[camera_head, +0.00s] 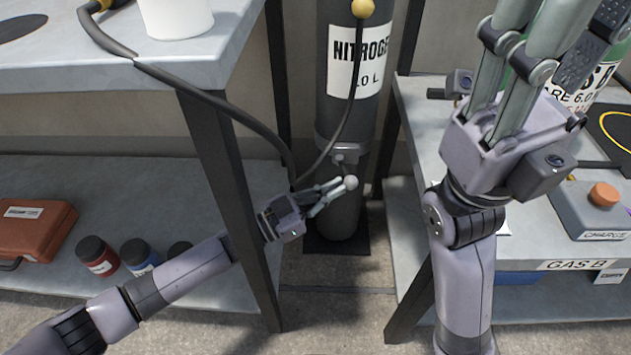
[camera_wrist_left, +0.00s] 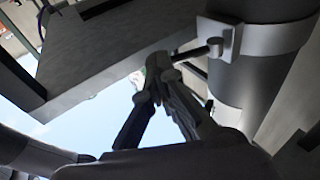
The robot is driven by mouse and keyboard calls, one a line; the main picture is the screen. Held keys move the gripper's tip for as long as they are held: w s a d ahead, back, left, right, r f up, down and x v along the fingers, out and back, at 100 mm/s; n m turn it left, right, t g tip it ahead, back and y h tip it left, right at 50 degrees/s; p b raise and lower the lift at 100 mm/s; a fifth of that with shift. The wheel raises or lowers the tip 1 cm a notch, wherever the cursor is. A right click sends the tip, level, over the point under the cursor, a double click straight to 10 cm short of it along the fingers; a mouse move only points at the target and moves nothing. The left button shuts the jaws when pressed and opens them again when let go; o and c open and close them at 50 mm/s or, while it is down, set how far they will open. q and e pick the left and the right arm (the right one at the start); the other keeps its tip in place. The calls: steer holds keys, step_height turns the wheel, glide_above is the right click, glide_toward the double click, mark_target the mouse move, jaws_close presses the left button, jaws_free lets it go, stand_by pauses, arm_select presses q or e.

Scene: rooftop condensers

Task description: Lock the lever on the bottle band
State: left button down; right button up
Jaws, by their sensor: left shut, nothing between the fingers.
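The dark nitrogen bottle (camera_head: 374,120) stands upright between two tables, with a white label reading nitrogen. A grey band (camera_head: 326,143) wraps its lower half, and a bracket with a lever (camera_head: 347,158) sits on its front. In the left wrist view the bracket (camera_wrist_left: 215,38) holds a short rod pointing left, partly behind my fingers. My left gripper (camera_head: 333,192) is shut and empty, its fingertips by a pale ball (camera_head: 350,182) just below the bracket. I cannot tell whether they touch. My right gripper's fingers (camera_head: 535,60) run out of the head view at the top right.
A black hose (camera_head: 215,98) crosses beside the left table (camera_head: 110,75) and another line hangs over the bottle. The left table's leg (camera_head: 225,180) is close to my left arm. A shelf holds a red case (camera_head: 35,228) and jars. The right table (camera_head: 410,125) holds a grey box (camera_head: 590,215).

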arm_select(q)
steer(key=shift+d, duration=0.3)
steer(key=shift+s+a, duration=0.1)
steer(key=v, duration=1.2)
